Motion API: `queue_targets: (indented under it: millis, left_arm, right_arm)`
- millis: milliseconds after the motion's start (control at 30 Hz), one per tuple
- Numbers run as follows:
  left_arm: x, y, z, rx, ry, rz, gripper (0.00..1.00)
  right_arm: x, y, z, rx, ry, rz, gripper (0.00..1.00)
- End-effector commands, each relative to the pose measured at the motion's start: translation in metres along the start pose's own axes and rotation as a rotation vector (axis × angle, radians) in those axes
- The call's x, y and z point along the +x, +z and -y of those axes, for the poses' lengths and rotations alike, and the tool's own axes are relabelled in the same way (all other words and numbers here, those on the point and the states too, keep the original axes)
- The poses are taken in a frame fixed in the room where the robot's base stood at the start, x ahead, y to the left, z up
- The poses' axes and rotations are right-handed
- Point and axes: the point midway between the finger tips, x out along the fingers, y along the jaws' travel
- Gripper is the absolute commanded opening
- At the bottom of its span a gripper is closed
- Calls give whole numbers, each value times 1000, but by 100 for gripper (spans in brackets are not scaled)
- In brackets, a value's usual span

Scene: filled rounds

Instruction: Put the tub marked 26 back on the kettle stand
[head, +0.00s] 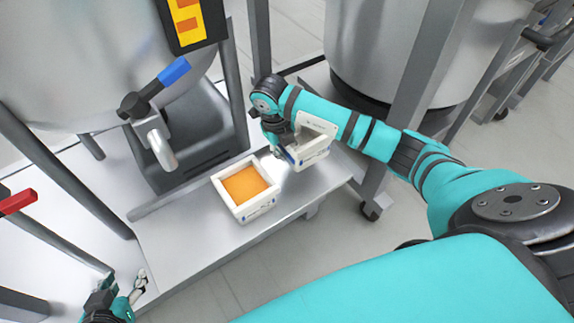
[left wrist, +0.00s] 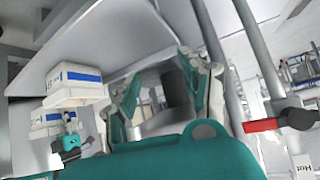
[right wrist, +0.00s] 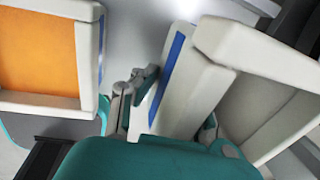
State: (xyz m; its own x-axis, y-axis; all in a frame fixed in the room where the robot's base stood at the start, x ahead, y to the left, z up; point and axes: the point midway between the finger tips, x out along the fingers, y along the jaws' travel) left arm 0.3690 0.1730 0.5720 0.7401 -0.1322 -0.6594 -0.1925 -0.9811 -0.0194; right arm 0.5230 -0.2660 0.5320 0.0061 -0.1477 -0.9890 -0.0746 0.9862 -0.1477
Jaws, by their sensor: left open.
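A white tub (head: 313,150) with a blue-striped label is tilted in my right gripper (head: 284,153), over the right part of the metal stand (head: 180,235). In the right wrist view the fingers (right wrist: 170,115) are on either side of the wall of this tub (right wrist: 225,65); its visible inside looks empty. A second white tub (head: 262,208) with orange contents sits upright on the stand, left of the held one; it also shows in the right wrist view (right wrist: 88,60). I cannot read the number on either tub. My left gripper (head: 140,285) is open and empty at the stand's lower left.
A large steel kettle (head: 90,60) with a blue-handled tap (head: 155,90) stands behind the stand. Another steel vessel (head: 385,50) is at the back right. Frame posts (head: 230,90) rise close to the right arm. The stand top in front of the orange-filled tub is clear.

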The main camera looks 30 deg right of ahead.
Motion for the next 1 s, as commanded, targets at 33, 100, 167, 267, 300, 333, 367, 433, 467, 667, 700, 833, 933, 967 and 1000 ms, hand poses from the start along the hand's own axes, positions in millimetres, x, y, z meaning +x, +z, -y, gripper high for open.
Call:
queue_targets:
  millis: [33, 100, 167, 267, 300, 333, 367, 433, 467, 667, 700, 833, 933, 967, 1000]
  left_arm:
    - [4, -8, -2, 1, 3, -51, 46]
    - [5, -22, -3, 1, 7, -120, 46]
    - [6, -32, -5, 2, 10, -168, 46]
    - [5, -41, -6, 2, 13, -215, 46]
    - [5, -44, -6, 2, 14, -231, 46]
    - [5, -47, -7, 2, 15, -246, 46]
    - [5, -51, -8, 2, 16, -266, 46]
    - [4, -62, -9, 2, 20, -326, 46]
    - [3, -67, -10, 2, 22, -357, 46]
    - [-6, -96, -14, 2, 31, -515, 46]
    - [-7, -98, -14, 2, 32, -528, 46]
    - [-8, -101, -14, 1, 32, -537, 46]
    - [-8, -100, -14, 1, 32, -536, 46]
    - [-8, -100, -14, 1, 32, -536, 46]
    - [-8, -101, -14, 1, 32, -539, 46]
  right_arm:
    - [11, 0, -2, 1, 0, -2, 0]
    - [20, 0, -3, 0, 1, -2, 0]
    - [26, 0, -4, 0, 0, 0, 0]
    - [32, 0, -5, -1, 0, 1, 0]
    - [34, 0, -5, -2, 0, 0, 0]
    - [36, 0, -6, -2, 1, 0, 0]
    - [39, 0, -6, -3, 1, 0, 0]
    - [49, 0, -8, -3, 1, -1, 0]
    - [54, 0, -8, -2, 0, -1, 0]
    - [72, 1, -11, -3, 1, 1, 0]
    - [73, 1, -11, -3, 0, 2, 0]
    - [73, 1, -11, -3, 0, 2, 0]
    - [73, 1, -11, -3, 0, 2, 0]
    - [73, 1, -11, -3, 0, 2, 0]
    - [73, 1, -11, -3, 0, 2, 0]
